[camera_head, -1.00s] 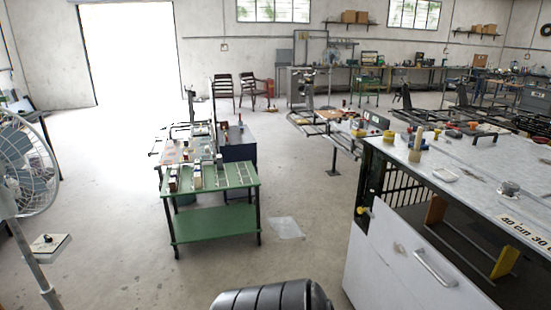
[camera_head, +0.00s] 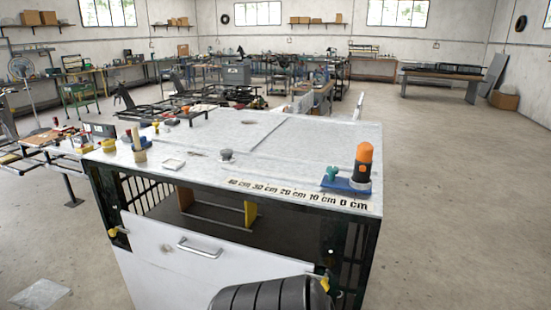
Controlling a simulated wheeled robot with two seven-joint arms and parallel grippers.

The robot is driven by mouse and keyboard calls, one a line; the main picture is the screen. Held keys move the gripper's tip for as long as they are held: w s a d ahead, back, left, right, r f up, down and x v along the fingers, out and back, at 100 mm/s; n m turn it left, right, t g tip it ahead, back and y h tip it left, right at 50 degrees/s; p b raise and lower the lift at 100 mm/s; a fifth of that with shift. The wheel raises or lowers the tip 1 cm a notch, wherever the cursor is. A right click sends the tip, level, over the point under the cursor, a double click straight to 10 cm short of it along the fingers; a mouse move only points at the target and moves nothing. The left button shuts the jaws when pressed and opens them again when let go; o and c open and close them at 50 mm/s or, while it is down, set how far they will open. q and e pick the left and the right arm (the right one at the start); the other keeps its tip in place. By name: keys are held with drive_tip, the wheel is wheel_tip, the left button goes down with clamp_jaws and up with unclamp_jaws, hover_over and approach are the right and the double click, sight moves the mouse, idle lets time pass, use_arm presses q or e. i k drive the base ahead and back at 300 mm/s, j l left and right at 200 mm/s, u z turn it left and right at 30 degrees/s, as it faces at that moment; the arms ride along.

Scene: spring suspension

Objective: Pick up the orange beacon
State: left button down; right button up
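An orange beacon (camera_head: 364,153) with a dark base stands upright near the right corner of the white-topped bench (camera_head: 290,150). Its lower part rises beside a small blue plate (camera_head: 342,187) with a teal knobbed piece on it; I cannot tell whether the beacon rests on that plate. Neither of my grippers is in the picture.
A printed scale strip (camera_head: 298,193) runs along the bench's front edge left of the beacon. The floor right of the bench is clear.

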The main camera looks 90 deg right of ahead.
sight(364, 153)
drive_tip(key=z, duration=3.35)
drive_tip(key=u, duration=0.2)
